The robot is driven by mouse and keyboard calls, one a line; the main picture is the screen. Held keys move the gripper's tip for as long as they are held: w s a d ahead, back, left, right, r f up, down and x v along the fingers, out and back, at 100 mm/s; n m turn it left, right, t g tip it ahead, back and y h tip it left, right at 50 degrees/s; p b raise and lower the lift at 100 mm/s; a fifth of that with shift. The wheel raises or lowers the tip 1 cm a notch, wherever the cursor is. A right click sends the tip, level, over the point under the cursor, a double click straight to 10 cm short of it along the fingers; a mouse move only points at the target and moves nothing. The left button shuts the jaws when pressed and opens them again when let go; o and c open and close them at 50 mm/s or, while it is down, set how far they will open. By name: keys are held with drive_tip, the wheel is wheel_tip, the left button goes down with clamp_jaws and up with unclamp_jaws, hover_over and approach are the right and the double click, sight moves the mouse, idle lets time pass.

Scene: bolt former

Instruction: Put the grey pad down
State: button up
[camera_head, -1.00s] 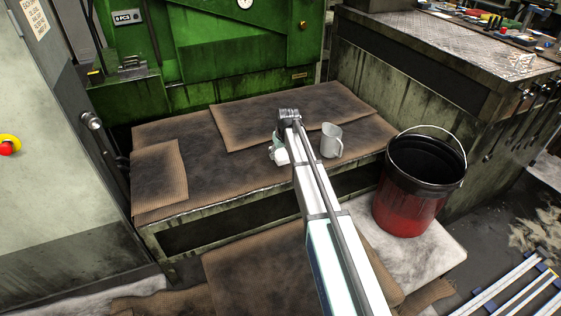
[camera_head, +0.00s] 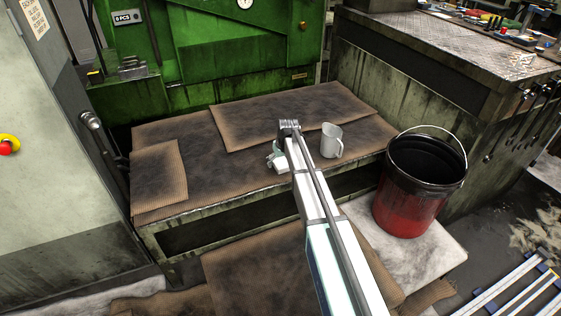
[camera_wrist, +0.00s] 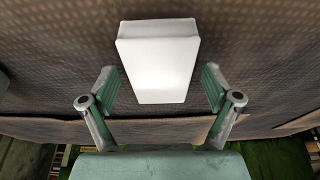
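The grey pad, a pale block (camera_wrist: 158,60), is at the top centre of the wrist view, against the brown mat. In the head view it is a small light block (camera_head: 281,165) near the front of the matted bench (camera_head: 215,195), left of the cup. My gripper (camera_wrist: 158,84) is open, with one finger on each side of the pad and a visible gap to both. In the head view my gripper (camera_head: 273,157) is largely hidden behind my arm. The pad appears to rest on the mat, but its underside is hidden.
A grey cup (camera_head: 331,141) stands on the bench just right of my arm. A red and black bucket (camera_head: 412,205) stands to the right of the bench. The green machine (camera_head: 205,45) rises behind.

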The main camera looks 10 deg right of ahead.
drive_tip(key=a+p+v, duration=0.1)
drive_tip(key=v, duration=1.1)
drive_tip(key=s+f+g, duration=0.3)
drive_tip(key=s+f, duration=0.9)
drive_tip(key=f, duration=0.4)
drive_tip(key=s+f+g, duration=0.1)
drive_tip(key=s+f, duration=0.5)
drive_tip(key=s, duration=0.4)
drive_tip(key=s+f+m+g, duration=0.1)
drive_tip(key=s+f+g, duration=0.1)
drive_tip(key=s+f, duration=0.4)
drive_tip(key=s+f+m+g, duration=0.1)
drive_tip(key=s+f, duration=0.6)
drive_tip(key=s, duration=0.9)
drive_tip(key=shift+g, duration=0.4)
drive_tip(key=s+f+g, duration=0.2)
drive_tip(key=s+g, duration=0.1)
drive_tip(key=s, duration=1.8)
drive_tip(key=shift+m+h, duration=0.3)
drive_tip(key=shift+h, duration=0.1)
